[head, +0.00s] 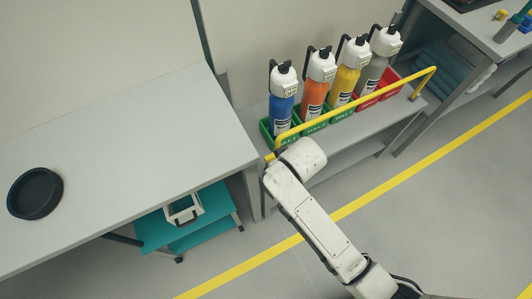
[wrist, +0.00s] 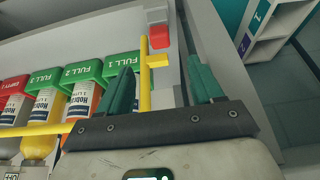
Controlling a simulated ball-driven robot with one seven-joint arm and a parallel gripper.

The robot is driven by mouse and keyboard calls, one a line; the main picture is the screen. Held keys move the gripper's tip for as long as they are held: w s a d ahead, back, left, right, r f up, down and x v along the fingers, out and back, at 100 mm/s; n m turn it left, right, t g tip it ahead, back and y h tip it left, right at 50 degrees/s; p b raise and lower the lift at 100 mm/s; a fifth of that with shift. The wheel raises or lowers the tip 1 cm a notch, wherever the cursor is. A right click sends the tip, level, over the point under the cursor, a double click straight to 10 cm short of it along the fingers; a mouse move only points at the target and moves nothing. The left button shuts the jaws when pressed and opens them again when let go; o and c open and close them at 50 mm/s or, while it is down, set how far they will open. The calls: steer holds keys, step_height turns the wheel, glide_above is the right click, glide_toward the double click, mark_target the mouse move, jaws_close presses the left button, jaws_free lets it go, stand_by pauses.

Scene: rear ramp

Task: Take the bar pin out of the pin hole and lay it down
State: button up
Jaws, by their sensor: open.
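In the wrist view a red block-like piece (wrist: 159,36), perhaps the head of the bar pin, sits at the end of the shelf beside a short yellow tab. The pin hole itself cannot be made out. The yellow bar (wrist: 40,130) runs along the bottles, with its end post (wrist: 145,80) upright in the picture. My gripper (wrist: 164,84) is open and empty, its two green fingers apart. The post and the red piece show between and beyond the fingers. In the head view my wrist hides the gripper and the pin; the yellow bar (head: 362,102) shows.
Several spray bottles, among them a blue one (head: 283,97), stand in green and red holders behind the bar. A grey worktop (head: 130,130) with a black round dish (head: 35,193) is at left. A teal cart (head: 205,205) stands below it. Open floor lies in front.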

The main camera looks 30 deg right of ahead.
steer(key=b+x, duration=0.1)
steer(key=x, duration=0.9)
steer(key=shift+w+f, duration=0.25)
jaws_close()
stand_by(0.7)
